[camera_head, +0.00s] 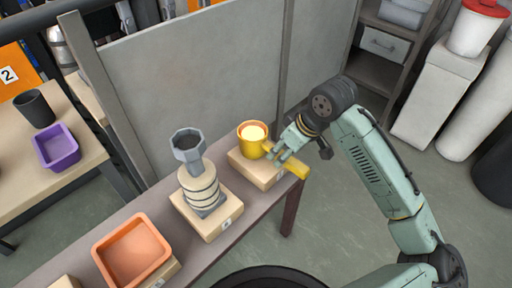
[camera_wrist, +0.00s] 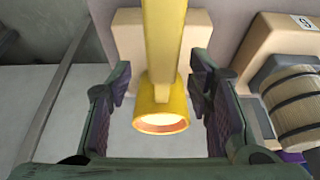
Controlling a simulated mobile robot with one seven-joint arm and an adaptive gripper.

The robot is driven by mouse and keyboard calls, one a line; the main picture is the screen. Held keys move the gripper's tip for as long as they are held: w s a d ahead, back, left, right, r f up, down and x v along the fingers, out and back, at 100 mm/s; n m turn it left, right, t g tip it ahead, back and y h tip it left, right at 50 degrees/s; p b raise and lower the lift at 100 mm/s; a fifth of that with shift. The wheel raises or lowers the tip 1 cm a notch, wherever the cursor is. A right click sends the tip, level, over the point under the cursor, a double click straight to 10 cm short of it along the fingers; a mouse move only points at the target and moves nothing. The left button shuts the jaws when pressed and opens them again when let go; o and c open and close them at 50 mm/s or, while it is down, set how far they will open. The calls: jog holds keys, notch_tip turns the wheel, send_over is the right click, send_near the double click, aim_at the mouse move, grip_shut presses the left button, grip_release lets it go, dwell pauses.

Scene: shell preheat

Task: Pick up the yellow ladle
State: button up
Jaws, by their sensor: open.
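The yellow ladle (camera_head: 250,144) rests on a light wooden block at the right end of the table. Its round cup holds something pale and glowing, and its handle (camera_head: 294,168) points toward the lower right. In the wrist view the ladle's cup (camera_wrist: 162,112) lies between my fingers, with the handle running up the picture. My gripper (camera_head: 283,155) is at the ladle's handle in the head view, with its fingers apart. In the wrist view my gripper (camera_wrist: 162,95) shows open, with gaps on both sides of the ladle.
The wooden block (camera_head: 240,165) bears the ladle. Left of it, a grey funnel-topped piece (camera_head: 187,146) stands on a ringed wooden mould (camera_head: 199,188). An orange tray (camera_head: 131,250) lies nearer. A grey panel (camera_head: 205,85) stands behind the table (camera_head: 195,255). A side table holds a purple tray (camera_head: 57,147).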

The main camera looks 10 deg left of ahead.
aim_at(281, 153)
jog(key=x, duration=0.3)
jog(key=shift+a+f, duration=0.1)
jog(key=shift+a, duration=0.1)
grip_shut()
dwell(0.4)
